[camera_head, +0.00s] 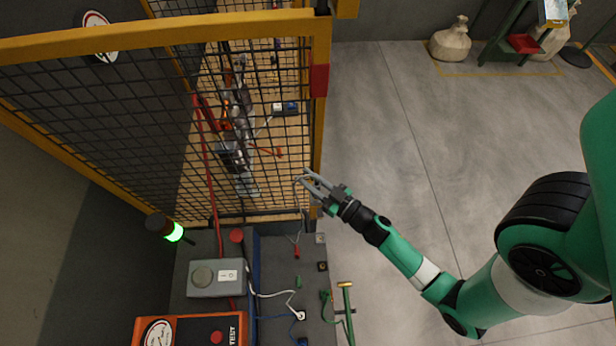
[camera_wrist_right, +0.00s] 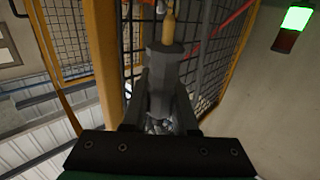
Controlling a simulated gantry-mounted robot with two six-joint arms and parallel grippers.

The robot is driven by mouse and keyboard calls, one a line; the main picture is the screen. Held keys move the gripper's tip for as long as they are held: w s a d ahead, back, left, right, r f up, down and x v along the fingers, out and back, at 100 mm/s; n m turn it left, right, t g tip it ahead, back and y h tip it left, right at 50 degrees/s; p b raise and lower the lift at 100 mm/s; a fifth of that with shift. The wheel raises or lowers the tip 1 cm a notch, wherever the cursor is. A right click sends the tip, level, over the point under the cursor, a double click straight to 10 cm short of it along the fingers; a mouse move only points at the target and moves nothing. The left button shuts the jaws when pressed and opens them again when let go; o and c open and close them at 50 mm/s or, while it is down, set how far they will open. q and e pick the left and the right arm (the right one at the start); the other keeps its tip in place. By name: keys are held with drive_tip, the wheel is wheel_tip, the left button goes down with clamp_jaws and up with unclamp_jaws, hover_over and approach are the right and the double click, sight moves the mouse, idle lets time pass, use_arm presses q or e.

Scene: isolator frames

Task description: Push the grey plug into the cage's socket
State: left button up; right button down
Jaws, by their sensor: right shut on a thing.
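My right gripper (camera_head: 312,184) is beside the lower end of the cage's yellow post, at the mesh cage (camera_head: 150,110). In the right wrist view my right gripper (camera_wrist_right: 160,105) is shut on the grey plug (camera_wrist_right: 162,65), a grey body with a brass-coloured pin pointing away from the gripper. The plug is too small to make out clearly in the head view. The cage's yellow frame and mesh stand close beyond the plug in the wrist view. I cannot pick out the socket, nor tell whether the pin touches anything. My left gripper is not in view.
A grey bench holds a switch box (camera_head: 216,277), an orange tester (camera_head: 190,330), coloured plugs and loose cables. A green-handled stand (camera_head: 346,310) is at its right edge. A green-lit lamp (camera_head: 172,232) is at left.

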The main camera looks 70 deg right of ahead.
idle(0.3)
drive_tip(key=shift+f+b, duration=1.1)
drive_tip(key=shift+f, duration=0.4)
drive_tip(key=c, duration=0.6)
unclamp_jaws()
drive_tip(key=p+v, duration=0.2)
drive_tip(key=v, duration=0.9)
drive_tip(key=shift+s, duration=0.3)
drive_tip(key=shift+a+r, duration=0.1)
drive_tip(key=shift+r, duration=0.05)
